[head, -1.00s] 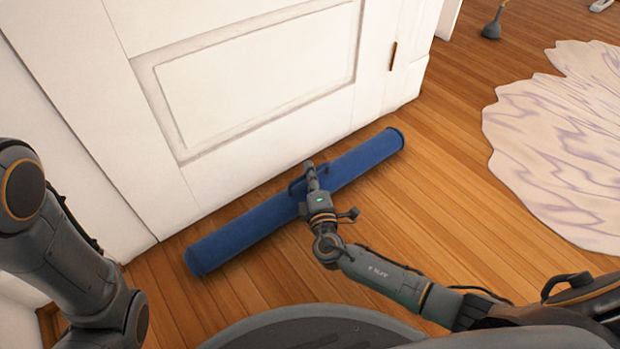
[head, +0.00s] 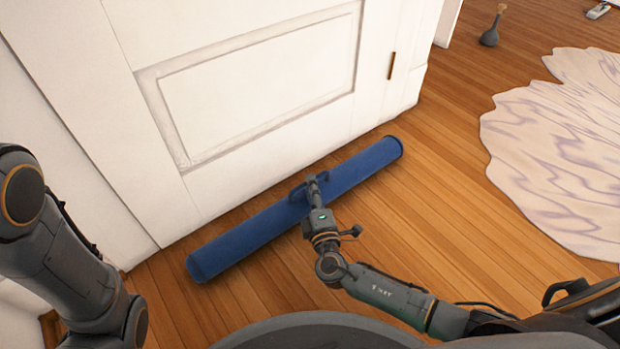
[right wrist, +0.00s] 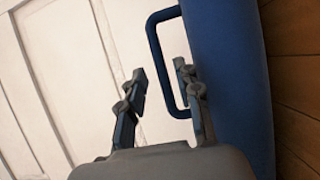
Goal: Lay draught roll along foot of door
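The blue draught roll (head: 245,232) lies on the wooden floor, roughly parallel to the foot of the white door (head: 260,90). A narrow strip of floor shows between them. The roll has a blue handle (right wrist: 156,62) on its door side. My right gripper (head: 312,180) is over the middle of the roll. In the right wrist view its fingers (right wrist: 160,70) are apart, with part of the handle showing between them; I cannot tell whether they touch it. Of my left arm only links show, at the left edge; its gripper is out of view.
A pale, wavy-edged rug (head: 565,150) lies on the floor to the right. A grey plunger-like object (head: 490,36) stands farther back. The floor between the roll and the rug is clear.

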